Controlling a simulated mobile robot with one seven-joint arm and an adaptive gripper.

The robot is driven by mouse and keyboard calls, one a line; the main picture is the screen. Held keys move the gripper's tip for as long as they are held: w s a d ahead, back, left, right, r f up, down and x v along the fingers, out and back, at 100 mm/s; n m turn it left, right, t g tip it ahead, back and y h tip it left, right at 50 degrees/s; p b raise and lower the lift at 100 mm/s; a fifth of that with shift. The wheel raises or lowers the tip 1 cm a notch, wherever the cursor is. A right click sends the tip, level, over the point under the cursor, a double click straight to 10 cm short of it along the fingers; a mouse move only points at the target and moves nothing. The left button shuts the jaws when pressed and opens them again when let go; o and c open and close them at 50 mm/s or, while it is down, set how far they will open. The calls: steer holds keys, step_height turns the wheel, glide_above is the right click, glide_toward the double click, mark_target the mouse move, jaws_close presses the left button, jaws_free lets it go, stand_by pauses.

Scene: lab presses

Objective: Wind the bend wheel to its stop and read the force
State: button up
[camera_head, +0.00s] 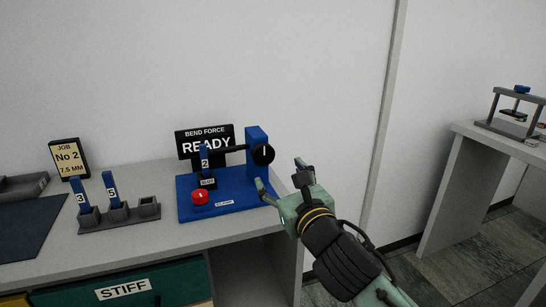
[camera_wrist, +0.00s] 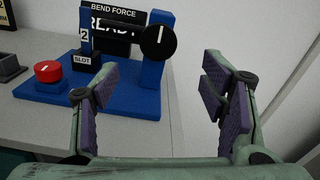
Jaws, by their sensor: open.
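A blue strip marked 2 (camera_head: 204,160) stands upright in the black slot block (camera_head: 207,182). The display (camera_head: 187,147) reads BEND FORCE, READY. My gripper (camera_head: 279,177) is open and empty, in front of the wheel and apart from it. In the wrist view the wheel lies beyond and between the fingers (camera_wrist: 160,86).
A grey rack (camera_head: 117,214) holds strips marked 3 and 5. A sign (camera_head: 69,158) reads JOB No 2, 7.5 MM. A drawer (camera_head: 135,287) is labelled STIFF. Another table (camera_head: 500,140) with a press stands right.

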mark_target(264, 156)
steer(key=p+x, duration=0.3)
steer(key=x, duration=0.6)
steer(key=shift+s+a+r, duration=0.1)
steer(key=shift+s+a, duration=0.05)
steer(key=shift+w+a, duration=0.15)
steer(key=shift+w, duration=0.45)
steer(key=shift+c, duration=0.3)
steer(key=c, duration=1.1)
